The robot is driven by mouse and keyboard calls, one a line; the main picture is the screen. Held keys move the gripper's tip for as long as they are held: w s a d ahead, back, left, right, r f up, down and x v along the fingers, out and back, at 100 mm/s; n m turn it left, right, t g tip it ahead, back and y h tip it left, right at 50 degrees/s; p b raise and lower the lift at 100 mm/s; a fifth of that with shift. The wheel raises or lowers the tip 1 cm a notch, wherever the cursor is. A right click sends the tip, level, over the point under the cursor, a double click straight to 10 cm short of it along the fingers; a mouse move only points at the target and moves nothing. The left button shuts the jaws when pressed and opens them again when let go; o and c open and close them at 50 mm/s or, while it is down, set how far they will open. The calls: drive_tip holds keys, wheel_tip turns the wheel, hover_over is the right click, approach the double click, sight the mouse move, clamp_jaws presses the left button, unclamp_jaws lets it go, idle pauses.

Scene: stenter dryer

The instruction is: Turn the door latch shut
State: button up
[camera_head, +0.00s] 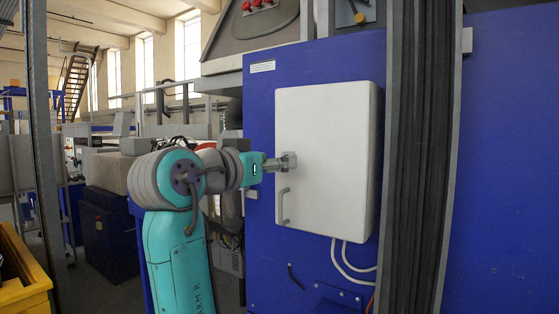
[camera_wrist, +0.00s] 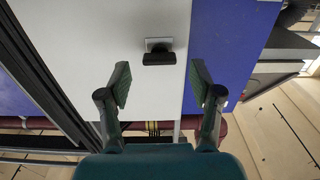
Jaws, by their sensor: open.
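The white door (camera_head: 325,150) on the blue machine panel looks closed in the head view. A latch (camera_wrist: 158,52), a dark bar on a small light plate, sits near the door edge in the wrist view; the bar lies crosswise there. My gripper (camera_wrist: 160,82) is open and empty, its two fingers apart, with the latch ahead of and between their tips. I see no contact with it. In the head view my gripper (camera_head: 277,164) is at the door's left edge, in front of the latch area, so the latch is hard to make out there.
A grey bar handle (camera_head: 284,207) stands out from the door below my gripper. White cables (camera_head: 346,262) hang under the door. A dark grey upright post (camera_head: 420,160) stands right of the door. A yellow bin (camera_head: 22,275) is at the lower left.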

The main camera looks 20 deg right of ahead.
drive_tip(key=shift+x, duration=1.3)
drive_tip(key=shift+c, duration=0.2)
drive_tip(key=c, duration=1.1)
